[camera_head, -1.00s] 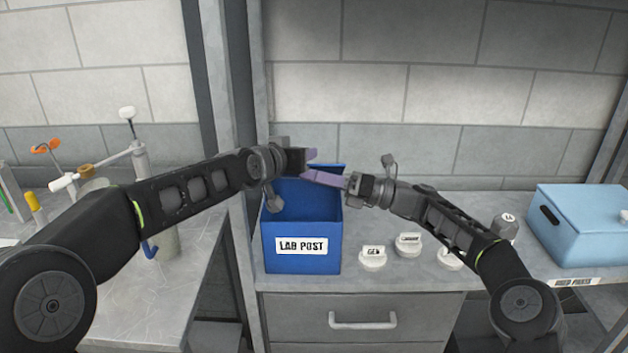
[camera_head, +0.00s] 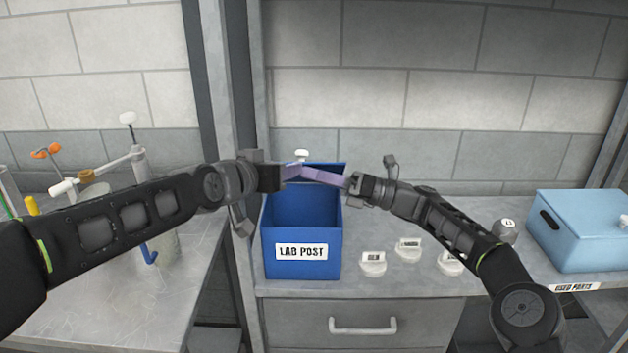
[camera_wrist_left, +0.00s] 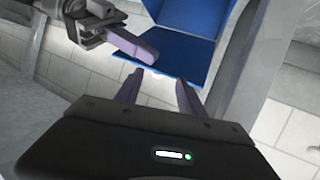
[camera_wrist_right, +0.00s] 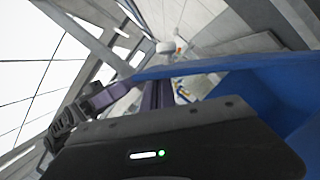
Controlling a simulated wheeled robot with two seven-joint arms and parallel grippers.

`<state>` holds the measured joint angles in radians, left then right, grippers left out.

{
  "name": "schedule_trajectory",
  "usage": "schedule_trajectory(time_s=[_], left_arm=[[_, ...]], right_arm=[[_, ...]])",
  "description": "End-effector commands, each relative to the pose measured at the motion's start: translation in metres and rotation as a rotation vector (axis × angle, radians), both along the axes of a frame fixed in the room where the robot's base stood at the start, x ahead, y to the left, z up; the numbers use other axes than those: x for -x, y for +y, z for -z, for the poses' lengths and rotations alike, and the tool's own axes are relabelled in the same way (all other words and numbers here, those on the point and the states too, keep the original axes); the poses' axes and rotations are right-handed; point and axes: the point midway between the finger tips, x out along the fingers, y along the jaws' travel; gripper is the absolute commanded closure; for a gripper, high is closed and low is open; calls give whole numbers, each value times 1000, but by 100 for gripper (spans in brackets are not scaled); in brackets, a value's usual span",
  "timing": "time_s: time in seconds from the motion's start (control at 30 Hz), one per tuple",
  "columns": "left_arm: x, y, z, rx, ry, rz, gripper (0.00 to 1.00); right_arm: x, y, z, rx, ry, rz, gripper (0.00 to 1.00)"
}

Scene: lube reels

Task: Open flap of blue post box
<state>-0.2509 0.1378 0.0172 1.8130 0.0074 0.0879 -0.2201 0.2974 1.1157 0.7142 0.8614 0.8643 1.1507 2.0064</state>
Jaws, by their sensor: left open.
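The blue post box (camera_head: 302,228), labelled LAB POST, stands on the grey cabinet top. Its top is open, and its blue flap (camera_head: 335,167) stands raised at the back; the flap also shows in the left wrist view (camera_wrist_left: 170,50). A white knob (camera_head: 302,155) shows just above the flap's upper edge. My left gripper (camera_head: 292,172) is open and empty in front of the raised flap, over the box. My right gripper (camera_head: 326,177) has its purple fingers together at the flap's right side. The fingertips overlap in view; I cannot tell whether they touch the flap.
White labelled caps (camera_head: 373,264) sit right of the post box. A light blue box (camera_head: 580,228) stands at the far right. A cluttered workbench (camera_head: 120,285) lies to the left, beyond a grey upright post (camera_head: 232,120).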

Motion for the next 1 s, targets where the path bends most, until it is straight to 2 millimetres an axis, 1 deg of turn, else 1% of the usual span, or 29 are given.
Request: schedule_trajectory(time_s=[0.03,0.07,0.2,0.5,0.57,0.67,0.77,0.87,0.9,0.97,1.0], left_arm=[[6,3,-6,2,-7,-1,54],[9,4,-8,2,-9,-1,54],[18,7,-11,2,-10,0,54],[18,7,-13,2,-14,1,54],[18,6,-11,1,-12,2,54],[19,4,1,-5,3,6,54],[21,-2,29,-22,36,16,54],[27,-9,79,-48,94,32,54],[32,-13,104,-63,124,40,54],[44,-18,148,-88,179,55,54],[51,-17,180,-94,228,51,54]], right_arm=[[0,1,2,2,3,-2,100],[1,1,3,3,4,-3,100],[1,2,5,5,6,-6,100],[2,2,8,8,9,-8,100],[2,2,8,8,9,-8,100],[2,2,8,8,9,-9,100],[2,2,9,8,9,-9,100],[2,2,9,8,9,-9,100],[2,2,9,8,9,-9,100],[2,2,9,8,9,-9,100],[2,2,9,8,9,-9,100]])
